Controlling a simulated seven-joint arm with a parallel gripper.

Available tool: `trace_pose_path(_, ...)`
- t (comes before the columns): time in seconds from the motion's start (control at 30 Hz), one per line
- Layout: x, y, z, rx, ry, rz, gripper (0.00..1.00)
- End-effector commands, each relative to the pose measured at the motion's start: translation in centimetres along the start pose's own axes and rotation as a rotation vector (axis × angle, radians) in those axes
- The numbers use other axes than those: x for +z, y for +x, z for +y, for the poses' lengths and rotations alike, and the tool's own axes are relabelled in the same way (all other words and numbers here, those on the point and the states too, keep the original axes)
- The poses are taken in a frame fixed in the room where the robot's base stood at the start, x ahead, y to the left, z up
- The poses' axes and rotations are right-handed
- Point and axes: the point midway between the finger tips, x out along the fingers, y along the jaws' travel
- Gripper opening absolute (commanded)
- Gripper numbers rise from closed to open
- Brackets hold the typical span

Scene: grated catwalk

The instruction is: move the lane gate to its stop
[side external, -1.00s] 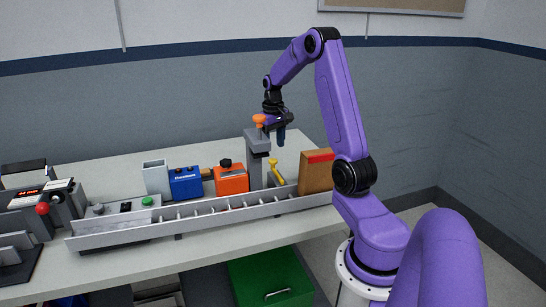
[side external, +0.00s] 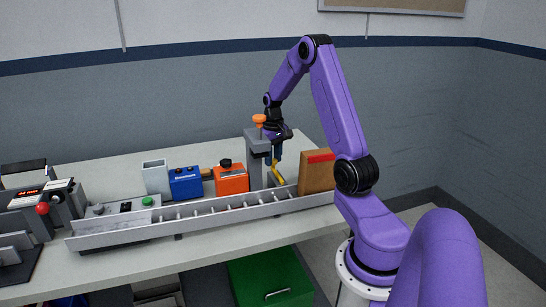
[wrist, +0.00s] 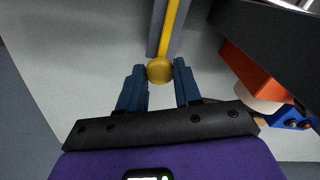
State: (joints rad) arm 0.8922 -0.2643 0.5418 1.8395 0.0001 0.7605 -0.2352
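The lane gate is a yellow arm with a round knob (wrist: 160,70). In the side view the yellow gate (side external: 278,175) stands at the roller lane (side external: 215,212), between the grey post (side external: 257,155) and the brown box. My gripper (side external: 276,158) points down just above the gate.
A grey post with an orange knob (side external: 259,119) stands close on the left of my gripper. The brown box (side external: 317,171) is close on the right. An orange box (side external: 231,178) and a blue box (side external: 185,183) stand further left, behind the lane.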

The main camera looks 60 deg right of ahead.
Motion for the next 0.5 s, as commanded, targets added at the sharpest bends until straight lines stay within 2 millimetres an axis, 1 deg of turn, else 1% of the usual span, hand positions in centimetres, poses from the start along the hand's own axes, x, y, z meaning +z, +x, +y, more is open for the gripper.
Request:
trace_pose_path(0.17,0.6,-0.1,-0.3,0.000,0.000,0.000,0.03)
trace_pose_path(0.5,5.1,-0.1,-2.1,0.000,0.000,0.001,0.03)
